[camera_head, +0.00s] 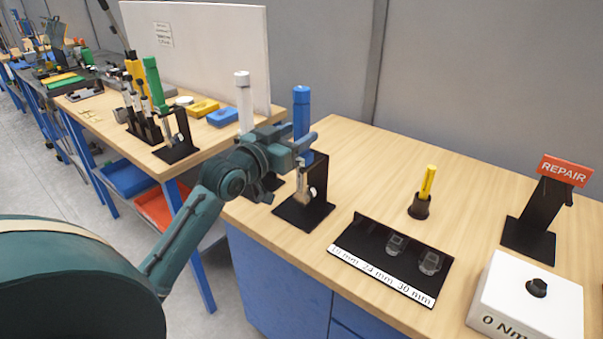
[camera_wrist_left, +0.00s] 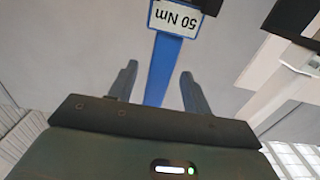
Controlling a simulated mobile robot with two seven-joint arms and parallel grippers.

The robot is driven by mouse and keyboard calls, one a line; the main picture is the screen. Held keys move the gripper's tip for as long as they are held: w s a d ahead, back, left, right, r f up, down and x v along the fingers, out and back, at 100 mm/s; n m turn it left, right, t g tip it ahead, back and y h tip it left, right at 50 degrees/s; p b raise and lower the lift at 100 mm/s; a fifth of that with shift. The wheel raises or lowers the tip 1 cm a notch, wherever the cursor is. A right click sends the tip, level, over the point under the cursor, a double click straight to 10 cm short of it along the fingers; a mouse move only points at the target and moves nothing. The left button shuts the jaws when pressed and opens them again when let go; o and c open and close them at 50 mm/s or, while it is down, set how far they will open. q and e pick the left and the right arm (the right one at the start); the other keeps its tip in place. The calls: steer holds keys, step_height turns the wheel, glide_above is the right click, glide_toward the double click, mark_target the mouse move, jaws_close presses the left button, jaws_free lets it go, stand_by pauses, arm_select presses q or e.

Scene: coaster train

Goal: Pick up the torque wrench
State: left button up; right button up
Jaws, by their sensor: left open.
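A torque wrench with a blue handle (camera_head: 301,108) stands upright in a black stand (camera_head: 304,212) near the left end of the front bench. My left gripper (camera_head: 303,142) is open at the wrench's handle and hides part of it. In the left wrist view the blue handle (camera_wrist_left: 165,70) shows between the two open fingers (camera_wrist_left: 158,90), with a "50 Nm" label (camera_wrist_left: 176,19) beyond the fingertips. I cannot tell whether the fingers touch it. A white-handled tool (camera_head: 244,100) stands behind my gripper, its lower part hidden. My right gripper is not in view.
On the bench are a black socket tray (camera_head: 362,238), a yellow tool in a black holder (camera_head: 419,207), a "REPAIR" stand (camera_head: 528,238) and a white "0 Nm" box (camera_head: 510,290). Another bench (camera_head: 219,134) with tools stands at left. The wood right of the wrench stand is partly clear.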

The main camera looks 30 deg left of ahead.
mark_target(306, 128)
arm_select(q)
steer(key=w, duration=0.3)
steer(key=shift+w+d, duration=0.25)
steer(key=shift+w, duration=0.1)
jaws_close()
stand_by(1.0)
steer(key=shift+a+r, duration=0.1)
steer(key=shift+r, duration=0.05)
